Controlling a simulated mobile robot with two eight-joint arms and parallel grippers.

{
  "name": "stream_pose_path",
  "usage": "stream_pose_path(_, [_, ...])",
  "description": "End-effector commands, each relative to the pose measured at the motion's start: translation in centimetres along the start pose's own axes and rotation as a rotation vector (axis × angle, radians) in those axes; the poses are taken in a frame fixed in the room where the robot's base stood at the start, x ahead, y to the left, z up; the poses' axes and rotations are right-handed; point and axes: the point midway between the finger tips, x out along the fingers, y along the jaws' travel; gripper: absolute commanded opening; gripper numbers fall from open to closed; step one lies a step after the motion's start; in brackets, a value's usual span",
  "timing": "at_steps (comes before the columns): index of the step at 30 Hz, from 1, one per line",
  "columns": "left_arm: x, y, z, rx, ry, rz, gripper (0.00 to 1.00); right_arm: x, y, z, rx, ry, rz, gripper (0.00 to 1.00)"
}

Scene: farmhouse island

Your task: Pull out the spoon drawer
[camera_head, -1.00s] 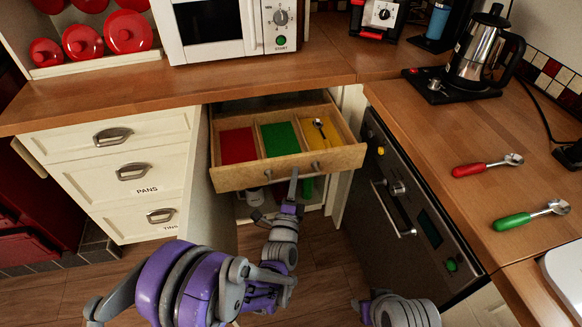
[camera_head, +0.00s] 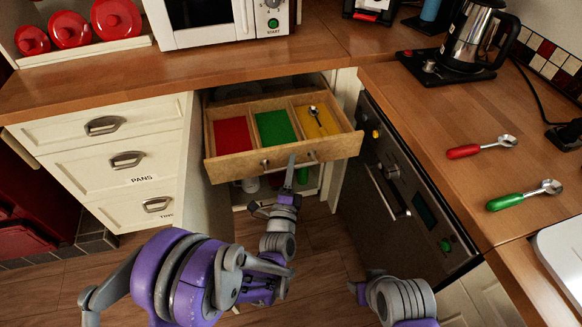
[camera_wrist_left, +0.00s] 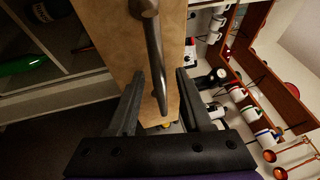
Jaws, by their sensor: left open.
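The spoon drawer (camera_head: 228,166) stands pulled out from the counter, with red, green and yellow compartments. A small spoon (camera_head: 315,115) lies in the yellow one. Its bar handle (camera_wrist_left: 153,55) shows close up in the left wrist view. My left gripper (camera_head: 290,166) is at the drawer front; in the left wrist view its fingers (camera_wrist_left: 160,85) are open, with the handle's end between them and apart from both. My right gripper (camera_head: 357,289) is low at the bottom right of the head view, and its jaws are not clear.
A red-handled spoon (camera_head: 465,151) and a green-handled spoon (camera_head: 513,201) lie on the right counter near a kettle (camera_head: 468,35). A dishwasher (camera_head: 400,195) stands right of the drawer. Closed white drawers (camera_head: 95,170) are at left. Floor below is clear.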

Motion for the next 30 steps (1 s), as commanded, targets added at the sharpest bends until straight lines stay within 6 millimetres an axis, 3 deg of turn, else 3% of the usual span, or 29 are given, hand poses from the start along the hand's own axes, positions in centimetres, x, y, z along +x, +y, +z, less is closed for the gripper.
stream_pose_path(7, [-1.4,0.0,0.0,0.001,0.001,0.0,0.5,0.1,0.0,0.0,0.0,0.0,0.0,0.5])
stream_pose_path(18, [-8.5,0.0,0.0,0.0,0.001,0.0,0.5,0.6,0.0,0.2,0.0,-0.002,0.0,0.5])
stream_pose_path(21, [-9.8,0.3,-0.1,-0.002,0.001,0.001,0.5,1.9,0.0,0.6,0.0,-0.007,0.0,0.5])
stream_pose_path(30, [-10.9,0.0,0.0,0.0,0.0,0.0,0.5,2.4,0.0,0.8,0.0,-0.009,0.0,0.5])
